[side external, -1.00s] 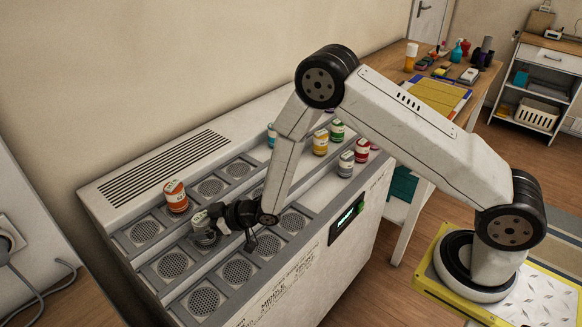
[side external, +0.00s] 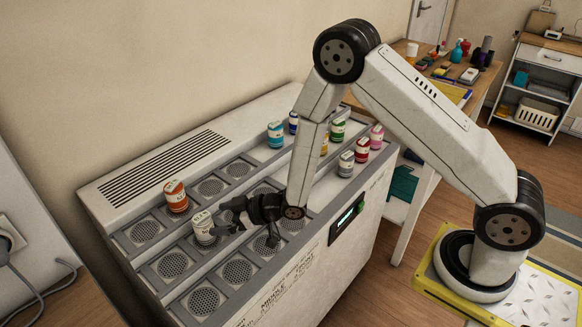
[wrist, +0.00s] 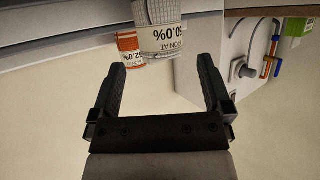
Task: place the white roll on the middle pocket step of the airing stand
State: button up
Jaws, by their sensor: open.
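The white roll (side external: 203,228) stands upright in a pocket on the middle step of the airing stand (side external: 262,316). In the wrist view the white roll (wrist: 160,30) shows just beyond the fingertips, with its printed label visible. My gripper (side external: 226,217) is open and empty, just to the right of the roll in the side view and apart from it. In the wrist view my gripper (wrist: 162,72) has its two fingers spread wide with nothing between them.
An orange roll (side external: 175,196) stands on the upper step, behind the white roll. Pockets on the front step are empty.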

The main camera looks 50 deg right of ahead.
jog(key=v, duration=0.6)
dwell(0.7)
jog(key=s+d+r+m+g+h, duration=0.35)
jog(key=d+r+h, duration=0.2)
jog(key=d, duration=0.25)
jog(key=s+d+r+m+g+h, duration=0.2)
jog(key=s+g, duration=0.3)
jog(key=s, duration=0.7)
jog(key=shift+s+d+r+m, duration=0.2)
jog(key=shift+d+r+m, duration=0.35)
jog(key=shift+m, duration=0.1)
